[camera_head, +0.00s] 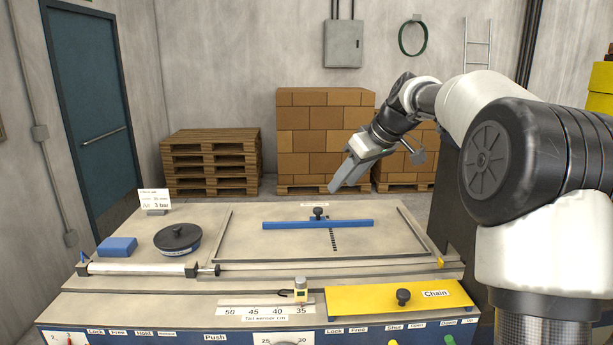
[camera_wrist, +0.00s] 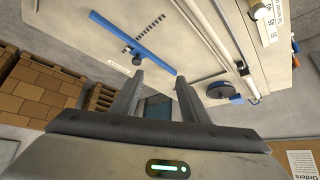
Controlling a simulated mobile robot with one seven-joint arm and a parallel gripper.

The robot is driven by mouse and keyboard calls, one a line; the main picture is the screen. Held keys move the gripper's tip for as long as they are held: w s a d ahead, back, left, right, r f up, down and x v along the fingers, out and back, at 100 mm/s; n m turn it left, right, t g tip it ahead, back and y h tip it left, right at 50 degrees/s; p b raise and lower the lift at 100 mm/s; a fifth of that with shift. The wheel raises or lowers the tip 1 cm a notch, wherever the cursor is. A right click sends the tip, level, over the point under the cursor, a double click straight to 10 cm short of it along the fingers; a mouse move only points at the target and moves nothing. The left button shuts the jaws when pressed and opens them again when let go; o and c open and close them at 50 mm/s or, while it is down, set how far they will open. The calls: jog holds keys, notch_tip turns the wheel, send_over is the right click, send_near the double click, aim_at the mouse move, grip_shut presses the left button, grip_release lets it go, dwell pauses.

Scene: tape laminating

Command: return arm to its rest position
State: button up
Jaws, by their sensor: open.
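My gripper (camera_head: 345,178) is raised above the back right part of the workbench, over the framed panel, with its fingers pointing down and to the left. In the wrist view my gripper (camera_wrist: 158,82) is open, with a clear gap between its two fingers and nothing held. The fingers touch nothing that I can see. My arm reaches in from the right side of the head view, bent at the elbow.
Below lies the bench top (camera_head: 280,245) with a blue bar (camera_head: 290,225), a black-lidded round pot (camera_head: 178,240), a blue block (camera_head: 117,247) and a yellow chain cover (camera_head: 380,299). Stacked boxes (camera_head: 322,130) and pallets (camera_head: 212,160) stand behind. Air around my gripper is clear.

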jog(key=s+a+r+m+h, duration=0.2)
jog(key=s, duration=0.9)
jog(key=s+d+f+m+h, duration=0.1)
jog(key=s+f, duration=0.4)
jog(key=s, duration=0.9)
jog(key=s+d+f+m+h, duration=0.1)
jog(key=s+f+m, duration=0.3)
jog(key=s, duration=1)
jog(key=shift+d+f+m+h, duration=0.3)
jog(key=shift+d+f, duration=0.2)
jog(key=shift+f, duration=0.15)
